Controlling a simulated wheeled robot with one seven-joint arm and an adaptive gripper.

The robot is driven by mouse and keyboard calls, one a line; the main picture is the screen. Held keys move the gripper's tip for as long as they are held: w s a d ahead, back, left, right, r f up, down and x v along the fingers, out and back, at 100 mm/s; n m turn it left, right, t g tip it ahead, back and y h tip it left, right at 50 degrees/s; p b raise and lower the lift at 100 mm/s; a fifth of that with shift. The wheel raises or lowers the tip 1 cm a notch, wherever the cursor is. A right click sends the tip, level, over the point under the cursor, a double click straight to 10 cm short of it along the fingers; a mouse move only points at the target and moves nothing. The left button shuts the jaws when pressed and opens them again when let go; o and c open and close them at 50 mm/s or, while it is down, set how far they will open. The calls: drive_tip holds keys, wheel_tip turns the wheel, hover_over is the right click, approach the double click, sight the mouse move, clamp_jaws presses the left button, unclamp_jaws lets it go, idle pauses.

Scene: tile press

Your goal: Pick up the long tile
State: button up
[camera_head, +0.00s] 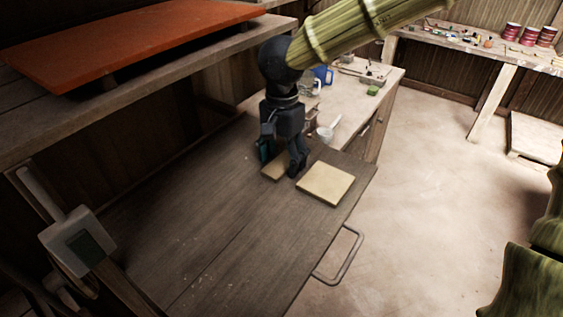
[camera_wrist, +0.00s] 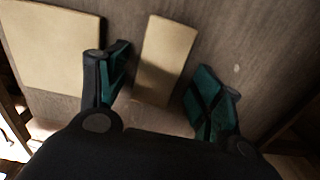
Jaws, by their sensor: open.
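The long tile is a narrow beige slab (camera_wrist: 165,60) lying flat on the dark wooden table, between and just beyond my open fingers in the wrist view. In the head view the long tile (camera_head: 273,171) is partly hidden behind my gripper. My gripper (camera_head: 283,165) is open above it, pointing down, and it also shows in the wrist view (camera_wrist: 160,95) with one finger on each side of the tile. I cannot tell how high the fingertips are above the table. A wider, squarer beige tile (camera_head: 326,183) lies to the right in the head view; it also shows at the upper left in the wrist view (camera_wrist: 55,45).
The dark wooden table (camera_head: 215,245) is clear at the front and left. An orange board (camera_head: 130,40) lies on a shelf (camera_head: 150,85) above. A metal handle (camera_head: 345,257) juts from the table's right side. A pale bench (camera_head: 352,103) with a white cup (camera_head: 326,133) stands behind.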

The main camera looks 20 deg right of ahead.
sight(283, 161)
drive_tip(key=shift+s+d, duration=0.15)
drive_tip(key=shift+s, duration=0.05)
drive_tip(key=shift+w, duration=0.15)
drive_tip(key=c, duration=1.2)
drive_tip(key=shift+o, duration=0.2)
wheel_tip(283, 161, up, 9)
drive_tip(key=b, duration=0.3)
